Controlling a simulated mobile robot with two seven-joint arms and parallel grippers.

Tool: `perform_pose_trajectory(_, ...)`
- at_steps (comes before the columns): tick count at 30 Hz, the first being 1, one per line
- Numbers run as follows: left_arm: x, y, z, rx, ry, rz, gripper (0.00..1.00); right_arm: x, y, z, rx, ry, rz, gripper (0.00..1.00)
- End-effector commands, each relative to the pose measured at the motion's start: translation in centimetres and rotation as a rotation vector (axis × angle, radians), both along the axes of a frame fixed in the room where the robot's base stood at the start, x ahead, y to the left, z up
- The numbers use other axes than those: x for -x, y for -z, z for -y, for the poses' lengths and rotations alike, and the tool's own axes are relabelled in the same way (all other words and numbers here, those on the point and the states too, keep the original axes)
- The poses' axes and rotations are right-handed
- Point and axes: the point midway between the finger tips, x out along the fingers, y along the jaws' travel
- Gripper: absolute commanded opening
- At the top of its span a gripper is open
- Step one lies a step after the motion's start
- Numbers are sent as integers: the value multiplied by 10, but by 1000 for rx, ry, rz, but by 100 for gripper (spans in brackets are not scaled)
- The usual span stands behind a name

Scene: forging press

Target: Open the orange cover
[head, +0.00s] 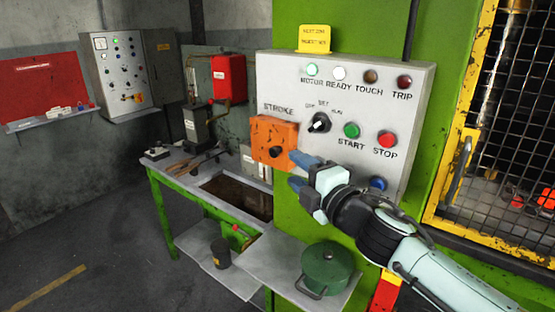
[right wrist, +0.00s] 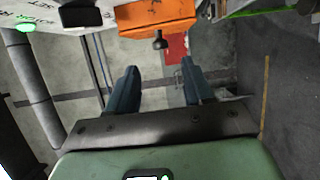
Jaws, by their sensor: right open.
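The orange cover (head: 272,130) is a box-like flap on the grey control panel (head: 300,75), under the STROKE label. It appears closed, with a dark round knob (head: 277,152) on its front. My right gripper (head: 298,171) is open and empty just to the lower right of the cover, apart from it. In the right wrist view the cover (right wrist: 158,17) is at the top and its knob (right wrist: 160,42) sticks out toward the gap between my two blue fingers (right wrist: 158,76). What lies behind the cover is hidden. My left gripper is not in view.
Right of the cover, the panel carries a black selector switch (head: 319,123), a green START button (head: 351,130) and a red STOP button (head: 387,139). A green bench (head: 182,199) stands lower left. A green pot (head: 327,268) sits below. A yellow-framed mesh guard (head: 467,100) is at right.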

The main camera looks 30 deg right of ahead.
Motion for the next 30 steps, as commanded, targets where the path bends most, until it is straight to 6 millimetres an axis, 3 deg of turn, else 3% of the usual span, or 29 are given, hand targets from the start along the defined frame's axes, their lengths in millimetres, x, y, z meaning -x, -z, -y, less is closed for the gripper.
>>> perform_pose_trajectory(6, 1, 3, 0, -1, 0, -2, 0, -48, 1, -1, -1, -1, -3, 51)
perform_pose_trajectory(12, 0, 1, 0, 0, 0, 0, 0, -76, 0, -1, -2, -2, -1, 51)
perform_pose_trajectory(25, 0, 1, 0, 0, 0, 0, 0, -85, 0, 0, -2, -1, -1, 51)
perform_pose_trajectory(26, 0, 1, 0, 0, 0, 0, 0, -85, 0, 0, -2, -1, -1, 45)
perform_pose_trajectory(30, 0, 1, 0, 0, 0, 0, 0, -85, 0, 0, -2, -1, -1, 0)
